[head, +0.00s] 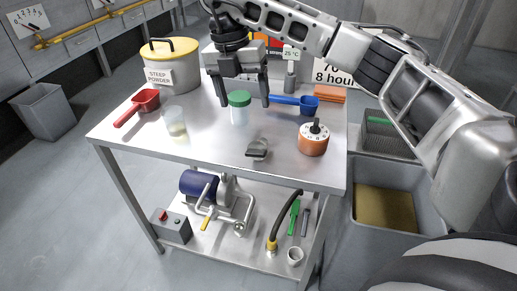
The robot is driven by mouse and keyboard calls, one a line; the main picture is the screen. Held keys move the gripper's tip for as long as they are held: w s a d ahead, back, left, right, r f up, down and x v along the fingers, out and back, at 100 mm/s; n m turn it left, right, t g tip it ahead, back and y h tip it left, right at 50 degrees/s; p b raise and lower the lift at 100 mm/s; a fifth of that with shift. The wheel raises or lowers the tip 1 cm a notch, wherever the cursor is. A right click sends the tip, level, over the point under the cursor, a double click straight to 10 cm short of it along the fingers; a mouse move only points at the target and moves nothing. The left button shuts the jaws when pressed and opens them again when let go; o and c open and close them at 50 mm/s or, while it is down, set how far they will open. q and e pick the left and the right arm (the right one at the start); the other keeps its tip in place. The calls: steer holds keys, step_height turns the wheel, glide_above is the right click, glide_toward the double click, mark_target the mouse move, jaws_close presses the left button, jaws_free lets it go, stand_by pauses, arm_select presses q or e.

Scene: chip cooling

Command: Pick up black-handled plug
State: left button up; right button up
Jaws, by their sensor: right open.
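The black-handled plug (258,149) lies on the metal table, near its front edge. It has a grey metal body and a small black handle pointing left. My right gripper (244,102) points down with its fingers spread, above and behind the plug in the picture, apart from it. A small jar with a green lid (239,99) shows between the fingertips; I cannot tell whether the fingers are around it or in front of it. My left gripper is not in view.
A clear beaker (175,124), red scoop (138,106), blue scoop (303,103) and yellow-lidded pot (171,67) are also on the table (215,150). A grey bin (398,225) stands at the right.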

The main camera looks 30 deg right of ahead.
glide_above(256, 150)
steer(key=a, duration=0.1)
steer(key=f, duration=0.9)
steer(key=shift+w+a+f, duration=0.1)
steer(key=shift+w+f, duration=0.1)
steer(key=shift+f, duration=0.2)
steer(key=shift+s+d+f, duration=0.1)
steer(key=shift+d+f, duration=0.1)
steer(key=shift+f, duration=0.65)
steer(key=shift+s+d+f, duration=0.1)
steer(key=shift+d+f, duration=0.05)
steer(key=shift+f, duration=0.7)
steer(key=shift+d+f, duration=0.2)
steer(key=shift+f, duration=0.65)
steer(key=c, duration=1.4)
